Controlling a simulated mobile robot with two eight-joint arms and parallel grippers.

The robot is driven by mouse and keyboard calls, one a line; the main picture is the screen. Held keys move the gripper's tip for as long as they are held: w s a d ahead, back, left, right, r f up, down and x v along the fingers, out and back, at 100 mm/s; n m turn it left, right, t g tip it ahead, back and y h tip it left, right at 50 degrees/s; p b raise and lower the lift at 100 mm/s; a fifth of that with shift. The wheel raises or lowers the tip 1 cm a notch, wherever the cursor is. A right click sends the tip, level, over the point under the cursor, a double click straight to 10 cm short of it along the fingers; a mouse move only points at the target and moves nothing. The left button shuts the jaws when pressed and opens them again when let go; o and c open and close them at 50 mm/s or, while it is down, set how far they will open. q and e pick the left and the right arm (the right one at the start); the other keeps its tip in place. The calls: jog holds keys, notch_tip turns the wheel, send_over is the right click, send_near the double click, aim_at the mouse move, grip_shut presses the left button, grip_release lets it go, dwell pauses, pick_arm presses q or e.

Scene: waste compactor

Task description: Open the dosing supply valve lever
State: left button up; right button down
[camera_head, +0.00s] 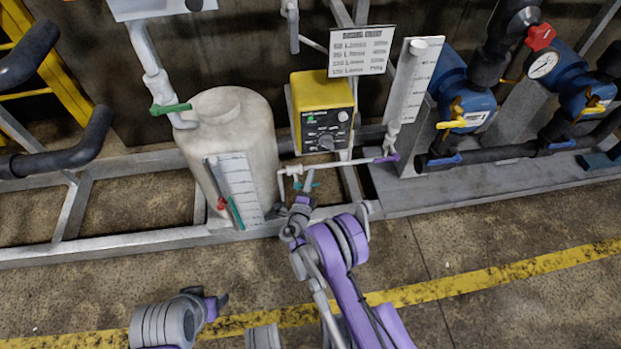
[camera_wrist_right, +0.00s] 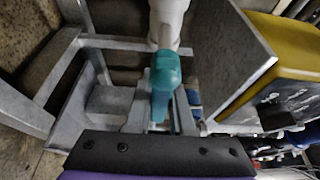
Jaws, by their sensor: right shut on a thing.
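A teal valve lever (camera_head: 309,179) sits on the thin white pipe between the white tank and the yellow dosing pump. It shows large in the right wrist view (camera_wrist_right: 165,78), below a white pipe fitting, pointing toward my gripper. My right gripper (camera_head: 303,201) reaches up to it from below. In the right wrist view its grey fingers (camera_wrist_right: 160,115) lie on both sides of the lever's end, shut on it. My left gripper (camera_head: 218,304) is low at the left, away from the valve; its jaw opening is unclear.
The white tank (camera_head: 228,120) stands left of the lever, with a green lever (camera_head: 171,108) on its upper pipe. The yellow dosing pump (camera_head: 322,112) is above right. A purple lever (camera_head: 386,158) is farther right. Grey frame rails run along the floor; the front floor is clear.

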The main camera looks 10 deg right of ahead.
dwell(0.3)
jog(key=c, duration=0.8)
grip_release()
jog(key=p+v, duration=0.2)
jog(key=v, duration=0.8)
jog(key=shift+s+a, duration=0.1)
jog(key=shift+s, duration=0.3)
